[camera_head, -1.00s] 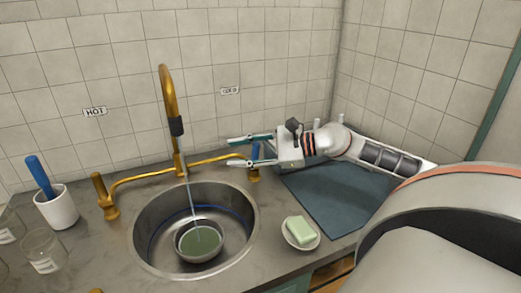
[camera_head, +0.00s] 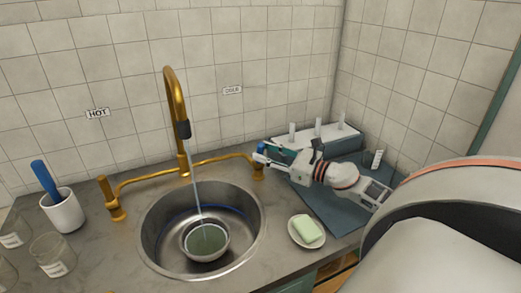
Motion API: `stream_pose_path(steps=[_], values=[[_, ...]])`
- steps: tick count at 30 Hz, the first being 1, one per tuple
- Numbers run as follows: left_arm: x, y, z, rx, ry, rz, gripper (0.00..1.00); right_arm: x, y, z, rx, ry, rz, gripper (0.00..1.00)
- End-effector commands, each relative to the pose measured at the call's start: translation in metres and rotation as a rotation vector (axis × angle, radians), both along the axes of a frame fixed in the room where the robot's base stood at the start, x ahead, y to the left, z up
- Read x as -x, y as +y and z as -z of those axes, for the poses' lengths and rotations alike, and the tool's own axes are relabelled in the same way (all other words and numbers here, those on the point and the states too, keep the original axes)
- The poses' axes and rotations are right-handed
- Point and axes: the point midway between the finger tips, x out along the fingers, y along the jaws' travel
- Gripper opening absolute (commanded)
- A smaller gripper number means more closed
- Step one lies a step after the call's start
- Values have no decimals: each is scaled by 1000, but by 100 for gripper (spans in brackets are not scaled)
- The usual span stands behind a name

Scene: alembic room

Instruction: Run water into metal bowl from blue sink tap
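The metal bowl (camera_head: 190,250) stands in the round steel sink (camera_head: 254,246). A thin stream of water (camera_head: 196,190) falls from the brass spout (camera_head: 174,95) into the bowl, which holds greenish-looking water (camera_head: 207,239). The blue tap handle (camera_head: 259,173) is at the right end of the brass pipe, below the COLD label (camera_head: 232,90). My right gripper (camera_head: 262,153) is just above this handle, its fingers pointing left. Whether it touches the handle, and how wide the fingers are apart, is unclear. My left gripper is out of view.
A brass hot handle (camera_head: 109,200) stands on the left under the HOT label (camera_head: 97,113). A white cup (camera_head: 64,212) and glass jars (camera_head: 52,256) are at left. A soap dish (camera_head: 293,236) with green soap (camera_head: 307,228) sits right of the sink, before a dark mat (camera_head: 328,212).

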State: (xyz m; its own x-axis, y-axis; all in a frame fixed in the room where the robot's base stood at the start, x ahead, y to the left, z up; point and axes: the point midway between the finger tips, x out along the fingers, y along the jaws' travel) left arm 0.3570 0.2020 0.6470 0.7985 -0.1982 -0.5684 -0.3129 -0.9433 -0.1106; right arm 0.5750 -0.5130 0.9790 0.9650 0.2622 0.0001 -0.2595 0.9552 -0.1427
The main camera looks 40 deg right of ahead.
Motion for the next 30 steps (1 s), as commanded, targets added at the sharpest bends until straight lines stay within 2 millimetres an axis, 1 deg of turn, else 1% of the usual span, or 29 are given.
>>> stream_pose_path(steps=[1, 6, 10, 17, 18, 20, 21, 22, 30], values=[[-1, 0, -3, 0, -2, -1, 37, -6, 1, -2, -1, -2, 0, 34], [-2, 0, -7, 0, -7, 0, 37, -18, 5, -1, 0, -1, 0, 34], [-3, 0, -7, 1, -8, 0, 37, -22, 6, 0, 0, 0, 0, 34], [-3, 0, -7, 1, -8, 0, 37, -22, 6, 0, 0, 0, -1, 34], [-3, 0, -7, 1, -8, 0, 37, -22, 6, 0, 0, 1, -1, 29], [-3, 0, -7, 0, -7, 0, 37, -22, 6, 0, 0, 0, -1, 13], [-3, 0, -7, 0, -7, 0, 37, -22, 6, 0, 0, 1, -1, 3], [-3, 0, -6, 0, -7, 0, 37, -22, 6, 0, 0, 0, -1, 0], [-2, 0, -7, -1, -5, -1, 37, -22, 2, 0, -2, 11, -2, 0]])
